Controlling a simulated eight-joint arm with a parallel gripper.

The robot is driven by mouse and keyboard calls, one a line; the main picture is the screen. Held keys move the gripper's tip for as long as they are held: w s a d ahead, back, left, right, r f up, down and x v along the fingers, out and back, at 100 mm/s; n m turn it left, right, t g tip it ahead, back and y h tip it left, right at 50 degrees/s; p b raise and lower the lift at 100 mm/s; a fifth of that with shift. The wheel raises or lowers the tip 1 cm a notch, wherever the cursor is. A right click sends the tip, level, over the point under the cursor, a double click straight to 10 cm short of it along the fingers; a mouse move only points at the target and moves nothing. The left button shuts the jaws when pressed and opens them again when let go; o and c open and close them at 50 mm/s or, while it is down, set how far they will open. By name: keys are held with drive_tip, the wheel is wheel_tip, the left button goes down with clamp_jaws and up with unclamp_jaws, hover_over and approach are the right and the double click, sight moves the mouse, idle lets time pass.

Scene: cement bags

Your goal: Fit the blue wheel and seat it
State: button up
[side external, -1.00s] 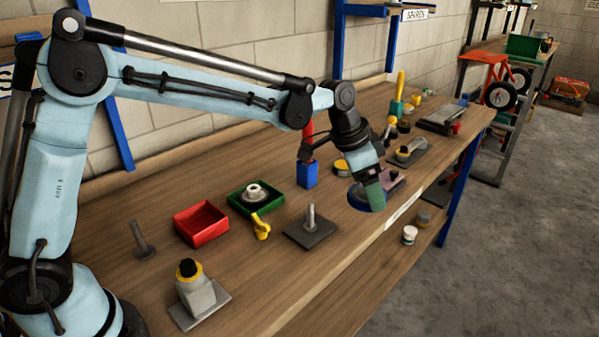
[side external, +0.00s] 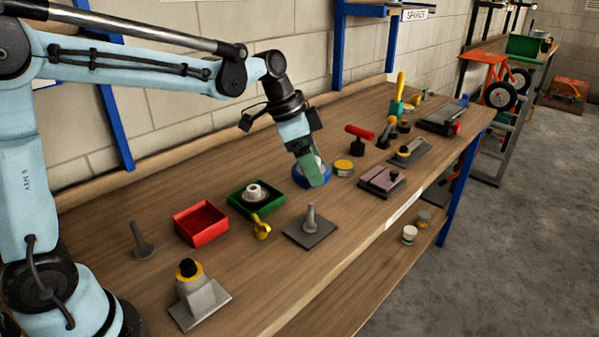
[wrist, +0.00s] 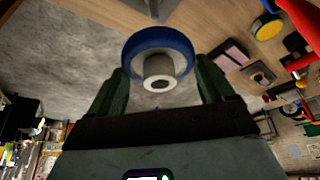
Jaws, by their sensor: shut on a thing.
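The blue wheel (side external: 299,176) has a blue rim and a pale hub. It also fills the upper middle of the wrist view (wrist: 135,43), its hub toward the camera. My gripper (side external: 313,172) is shut on it, with green fingers on either side (wrist: 160,88). The wheel is held above the bench, beyond a grey upright post (side external: 311,217) on a dark square plate (side external: 318,235). Wheel and post are apart. In the wrist view, a grey post (wrist: 153,8) shows past the wheel's rim. A yellow wing-shaped piece (side external: 261,228) lies left of the plate.
A red tray (side external: 201,224) and a green tray (side external: 236,203) holding a pale hub-like part stand left. A post on a grey block with a yellow collar (side external: 188,270) is in front. A yellow-topped tin (side external: 343,167), a mauve block (side external: 381,182) and a red-handled tool (side external: 360,132) stand right.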

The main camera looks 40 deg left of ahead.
hover_over(310, 211)
drive_tip(key=shift+w+a+f, duration=0.1)
drive_tip(key=shift+w+f, duration=0.05)
drive_tip(key=shift+f, duration=1.3)
drive_tip(key=shift+w+a+f, duration=0.1)
drive_tip(key=shift+f, duration=1.3)
drive_tip(key=shift+f, duration=3.6)
drive_tip(key=o, duration=1)
drive_tip(key=shift+c, duration=0.2)
drive_tip(key=v, duration=1.2)
